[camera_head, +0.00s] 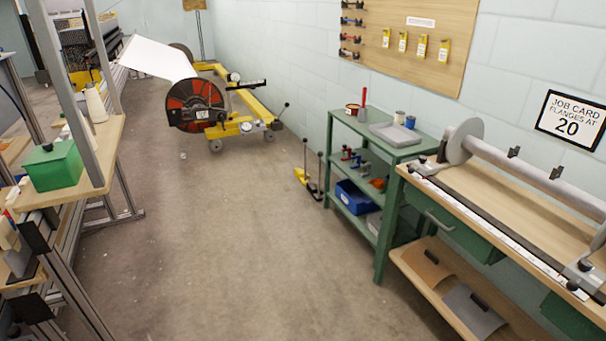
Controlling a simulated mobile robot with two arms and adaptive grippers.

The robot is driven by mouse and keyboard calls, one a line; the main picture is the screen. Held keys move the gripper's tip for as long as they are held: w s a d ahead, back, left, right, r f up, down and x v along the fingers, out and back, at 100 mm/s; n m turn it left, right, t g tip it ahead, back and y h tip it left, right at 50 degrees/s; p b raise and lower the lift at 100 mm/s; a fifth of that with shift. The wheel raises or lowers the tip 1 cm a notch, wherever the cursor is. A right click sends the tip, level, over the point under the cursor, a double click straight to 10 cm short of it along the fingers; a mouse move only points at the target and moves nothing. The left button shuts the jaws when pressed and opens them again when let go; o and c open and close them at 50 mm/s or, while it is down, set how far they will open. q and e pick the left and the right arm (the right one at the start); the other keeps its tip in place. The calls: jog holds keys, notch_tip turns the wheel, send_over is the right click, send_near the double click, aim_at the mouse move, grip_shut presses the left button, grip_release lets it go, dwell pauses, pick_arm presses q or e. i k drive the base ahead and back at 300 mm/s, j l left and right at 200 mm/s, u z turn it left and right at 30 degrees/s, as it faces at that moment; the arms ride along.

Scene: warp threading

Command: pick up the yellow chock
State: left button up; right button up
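A small yellow piece that looks like the chock (302,176) sits on the concrete floor near the middle of the view, just left of the green shelf unit. Thin dark upright rods with knobbed tops stand at it, and a low black part lies beside it on the right. At this size I cannot tell whether the rods belong to the chock. Neither of my grippers shows in this view.
A yellow wheeled frame (243,126) with a red-and-black drum (194,105) stands farther back. The green shelf unit (384,190) and a wooden workbench (497,193) line the right wall. A green box (52,165) sits on the left bench. The floor between is mostly clear.

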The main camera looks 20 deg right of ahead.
aim_at(301, 174)
jog(key=i, duration=1.15)
jog(key=i+l+z, duration=0.1)
jog(key=i, duration=2.2)
jog(key=i+z, duration=0.15)
jog(key=i, duration=1)
jog(key=i+j, duration=0.2)
jog(key=i, duration=0.95)
